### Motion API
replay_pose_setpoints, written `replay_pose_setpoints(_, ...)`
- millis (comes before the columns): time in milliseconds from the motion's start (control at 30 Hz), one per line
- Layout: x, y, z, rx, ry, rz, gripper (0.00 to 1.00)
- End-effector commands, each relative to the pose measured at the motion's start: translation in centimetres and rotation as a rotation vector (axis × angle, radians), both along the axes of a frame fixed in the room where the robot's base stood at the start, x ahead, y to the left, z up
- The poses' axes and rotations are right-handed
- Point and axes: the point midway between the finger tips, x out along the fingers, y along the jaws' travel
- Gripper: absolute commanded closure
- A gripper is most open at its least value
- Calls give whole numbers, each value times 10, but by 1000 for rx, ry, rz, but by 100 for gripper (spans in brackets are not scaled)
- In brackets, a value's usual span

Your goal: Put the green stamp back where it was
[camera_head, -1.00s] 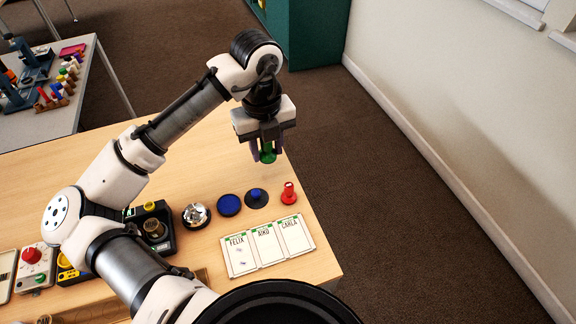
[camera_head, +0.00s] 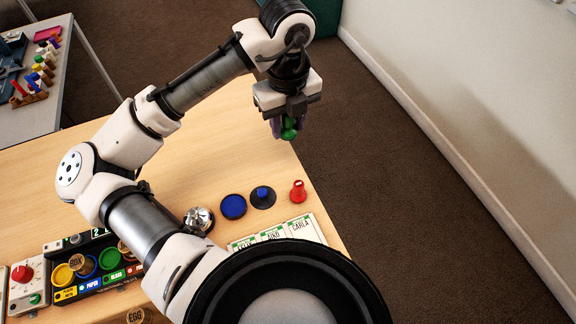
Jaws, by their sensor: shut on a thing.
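The green stamp (camera_head: 289,130) is between the fingers of my gripper (camera_head: 287,128). My gripper is shut on it and holds it above the far right part of the wooden table, near its right edge. The fingers hide part of the stamp. In front of it on the table are a red stamp (camera_head: 298,191), a blue stamp on a dark round base (camera_head: 263,195) and a flat blue round pad (camera_head: 233,207). Whether the green stamp is clear of the table by much I cannot tell.
A silver bell (camera_head: 199,219) stands left of the blue pad. Name cards (camera_head: 300,229) lie at the front right, partly hidden. A sorting panel with coloured rings (camera_head: 110,258) and a box with a red knob (camera_head: 23,273) stand front left. The table's middle (camera_head: 205,150) is clear.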

Motion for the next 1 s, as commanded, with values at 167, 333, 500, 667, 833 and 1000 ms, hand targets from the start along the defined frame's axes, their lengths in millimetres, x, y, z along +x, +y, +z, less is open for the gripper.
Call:
replay_pose_setpoints(167, -1, 1, -50, 1, 3, 1, 80)
replay_pose_setpoints(333, 0, 1, -92, 0, 2, 1, 80)
replay_pose_setpoints(500, 0, 1, -117, 0, 1, 0, 80)
replay_pose_setpoints(667, 0, 1, -130, 0, 1, -1, 80)
replay_pose_setpoints(833, 0, 1, -154, 1, 0, 0, 80)
replay_pose_setpoints(1000, 0, 0, -160, 0, -1, 0, 80)
